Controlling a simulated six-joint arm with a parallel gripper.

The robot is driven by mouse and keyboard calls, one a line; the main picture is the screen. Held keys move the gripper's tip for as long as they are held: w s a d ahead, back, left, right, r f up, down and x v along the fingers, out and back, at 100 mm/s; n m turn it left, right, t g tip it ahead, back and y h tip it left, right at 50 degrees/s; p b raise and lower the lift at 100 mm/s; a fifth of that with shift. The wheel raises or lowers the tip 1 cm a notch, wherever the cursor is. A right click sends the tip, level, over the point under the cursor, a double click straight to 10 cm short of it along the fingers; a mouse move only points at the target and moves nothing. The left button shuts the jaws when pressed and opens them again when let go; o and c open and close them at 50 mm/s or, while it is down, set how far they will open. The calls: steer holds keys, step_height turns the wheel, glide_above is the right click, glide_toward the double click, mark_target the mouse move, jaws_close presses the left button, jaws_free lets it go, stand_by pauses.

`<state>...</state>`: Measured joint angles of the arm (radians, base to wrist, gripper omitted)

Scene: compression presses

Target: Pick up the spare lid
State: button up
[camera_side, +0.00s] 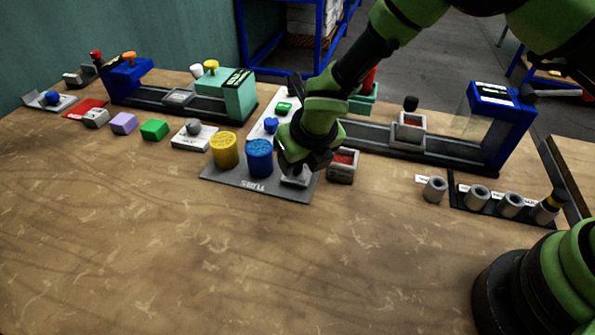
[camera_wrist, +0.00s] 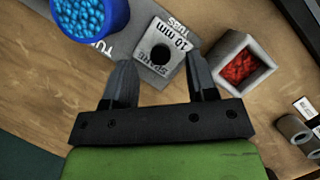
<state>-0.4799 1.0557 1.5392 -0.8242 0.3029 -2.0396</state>
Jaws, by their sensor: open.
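The spare lid (camera_wrist: 150,42) is a pale square piece with a dark round spot in its middle and the words "SPARE 40 mm" on it, in the wrist view. In the side view it (camera_side: 293,180) is mostly hidden under my gripper. My gripper (camera_wrist: 160,62) is open and empty, pointing down over the lid. In the wrist view its two dark fingers appear on either side of the lid. In the side view my gripper (camera_side: 303,165) is low over the right part of the grey tubs mat (camera_side: 225,187). Whether the fingers touch the lid cannot be told.
A blue tub (camera_side: 260,160) of blue pellets stands close left of my gripper, with a yellow tub (camera_side: 224,150) beyond it. A square box with red contents (camera_side: 342,166) is close on the right. Grey cylinders (camera_side: 476,196) stand further right. The front table is clear.

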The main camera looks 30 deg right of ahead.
steer(key=shift+x, duration=1.1)
jaws_close()
steer(key=shift+r, duration=0.1)
